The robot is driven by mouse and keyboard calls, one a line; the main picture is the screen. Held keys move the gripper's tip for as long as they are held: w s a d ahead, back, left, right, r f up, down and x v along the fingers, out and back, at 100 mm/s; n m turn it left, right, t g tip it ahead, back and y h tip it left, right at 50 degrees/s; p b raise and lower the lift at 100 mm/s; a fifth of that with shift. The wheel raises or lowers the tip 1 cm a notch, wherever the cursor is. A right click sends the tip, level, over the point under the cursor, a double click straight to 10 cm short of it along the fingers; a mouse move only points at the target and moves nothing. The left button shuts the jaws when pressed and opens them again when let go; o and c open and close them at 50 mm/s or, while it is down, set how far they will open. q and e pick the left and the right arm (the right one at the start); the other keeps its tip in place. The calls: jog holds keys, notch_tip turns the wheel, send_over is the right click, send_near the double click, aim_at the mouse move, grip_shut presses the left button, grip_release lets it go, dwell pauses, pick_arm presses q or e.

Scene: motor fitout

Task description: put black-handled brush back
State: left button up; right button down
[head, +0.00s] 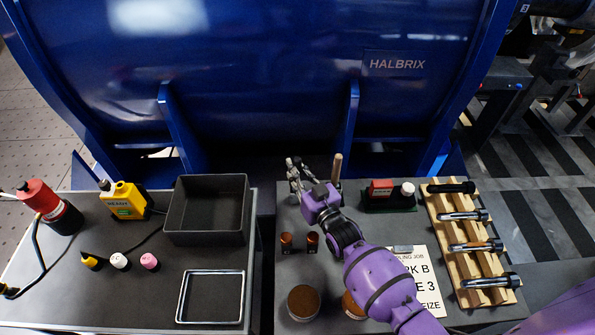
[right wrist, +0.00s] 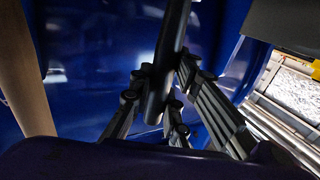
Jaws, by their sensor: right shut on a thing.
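My right gripper (head: 294,172) is at the back left of the right table, close to the blue machine. In the right wrist view its fingers (right wrist: 158,108) are shut on a dark upright rod, the black-handled brush (right wrist: 172,45). Its bristles cannot be made out, and in the head view the brush is hardly distinguishable from the gripper. A pale wooden handle (head: 337,167) stands upright just right of the gripper and shows at the left of the wrist view (right wrist: 22,75). My left gripper is not in view.
A wooden rack (head: 437,215) with several dark tools stands at the right. A red block (head: 381,187) and white-capped item are near the back. A grey bin (head: 207,238) is on the left table, across a gap.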

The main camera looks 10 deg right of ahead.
jog(key=shift+r, duration=0.1)
jog(key=c, duration=1.7)
grip_release()
jog(key=shift+o, duration=0.2)
jog(key=shift+r, duration=0.1)
jog(key=v, duration=1.2)
jog(key=shift+f, duration=0.2)
